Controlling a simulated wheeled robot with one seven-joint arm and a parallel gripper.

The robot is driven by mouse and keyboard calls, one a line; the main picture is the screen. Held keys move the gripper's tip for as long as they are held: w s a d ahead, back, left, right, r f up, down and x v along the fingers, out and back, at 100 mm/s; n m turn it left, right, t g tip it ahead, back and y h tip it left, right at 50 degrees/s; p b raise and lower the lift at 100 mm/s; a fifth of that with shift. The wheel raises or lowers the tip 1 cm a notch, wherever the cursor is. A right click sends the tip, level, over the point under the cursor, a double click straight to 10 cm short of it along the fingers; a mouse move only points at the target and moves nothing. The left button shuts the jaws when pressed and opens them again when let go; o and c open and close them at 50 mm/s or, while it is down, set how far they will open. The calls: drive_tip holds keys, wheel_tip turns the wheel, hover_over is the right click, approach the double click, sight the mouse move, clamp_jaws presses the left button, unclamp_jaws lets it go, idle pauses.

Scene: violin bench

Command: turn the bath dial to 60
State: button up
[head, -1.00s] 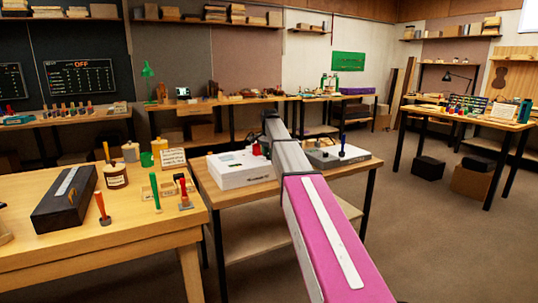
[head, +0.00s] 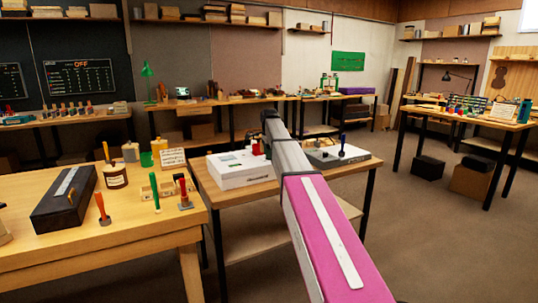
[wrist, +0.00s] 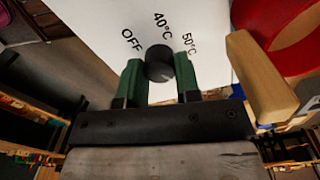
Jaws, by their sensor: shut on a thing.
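The bath dial (wrist: 158,56) is a round black knob on a white panel (wrist: 95,18) in the wrist view. The printed marks OFF, 40°C and 50°C show around it; no 60 mark is visible, and my gripper covers the near side. I cannot make out a pointer on the knob. My gripper (wrist: 158,65) is shut on the dial, with one green finger on each side. In the head view the white bath box (head: 240,175) stands on a small wooden table, and my arm hides the gripper and dial.
A wooden block (wrist: 262,78) and a red round thing (wrist: 300,22) lie close to the right of my gripper in the wrist view. A grey-topped device (head: 335,156) stands right of my arm. A workbench (head: 150,225) with tools is at the left. Floor is open at the right.

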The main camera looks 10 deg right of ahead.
idle(0.4)
drive_tip(key=o, duration=0.9)
wheel_tip(320, 180, up, 11)
drive_tip(key=shift+f, duration=0.1)
